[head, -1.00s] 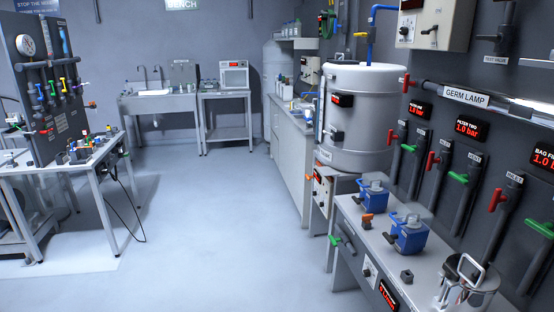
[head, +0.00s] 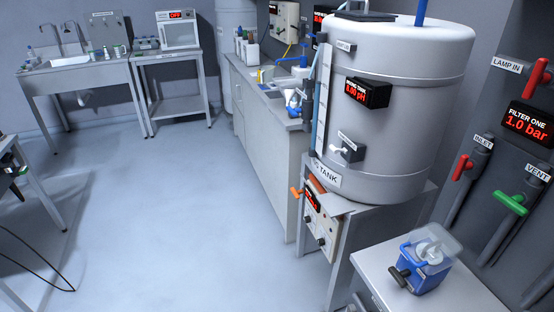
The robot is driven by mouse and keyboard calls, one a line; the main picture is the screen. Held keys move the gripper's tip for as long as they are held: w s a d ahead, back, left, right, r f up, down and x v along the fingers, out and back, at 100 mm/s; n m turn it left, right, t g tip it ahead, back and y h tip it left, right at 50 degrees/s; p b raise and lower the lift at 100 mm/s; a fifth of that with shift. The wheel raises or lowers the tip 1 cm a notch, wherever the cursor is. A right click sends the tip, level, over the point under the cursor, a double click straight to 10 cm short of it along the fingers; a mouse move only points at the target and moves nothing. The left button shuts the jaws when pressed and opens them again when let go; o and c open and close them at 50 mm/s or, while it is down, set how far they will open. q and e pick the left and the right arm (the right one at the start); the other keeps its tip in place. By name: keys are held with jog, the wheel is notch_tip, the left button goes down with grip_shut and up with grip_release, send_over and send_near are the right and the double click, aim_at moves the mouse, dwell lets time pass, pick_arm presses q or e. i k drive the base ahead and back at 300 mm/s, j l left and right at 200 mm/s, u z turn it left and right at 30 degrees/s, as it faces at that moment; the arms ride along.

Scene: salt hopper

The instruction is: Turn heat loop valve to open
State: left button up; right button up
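No label reading heat loop is legible, so I cannot tell which valve is the heat loop valve. A large white tank (head: 405,110) stands on a grey stand right of centre. A small dark fitting with a pale handle (head: 345,150) sits on its front under a label too small to read. An orange handle (head: 297,192) sticks out at the left of the stand's control panel (head: 318,222). On the right wall are a red inlet handle (head: 462,167), a green vent handle (head: 511,203) and a red lamp-in handle (head: 537,77). Neither gripper is in view.
A grey bench (head: 428,285) with a blue clear-lidded device (head: 424,262) is at the lower right. A long counter (head: 262,150) runs behind the tank. A sink table (head: 80,72) stands at the back left. The floor (head: 170,215) at centre left is clear.

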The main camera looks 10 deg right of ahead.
aim_at(296, 193)
jog(key=i+z, duration=0.25)
jog(key=i, duration=0.25)
jog(key=i+j+z, duration=0.2)
jog(key=i, duration=0.25)
jog(key=i+j+z, duration=0.25)
jog(key=i, duration=0.2)
jog(key=j, duration=0.4)
jog(key=i+j+u, duration=0.15)
jog(key=j, duration=0.65)
jog(key=i+j+u, duration=0.1)
jog(key=j, duration=0.3)
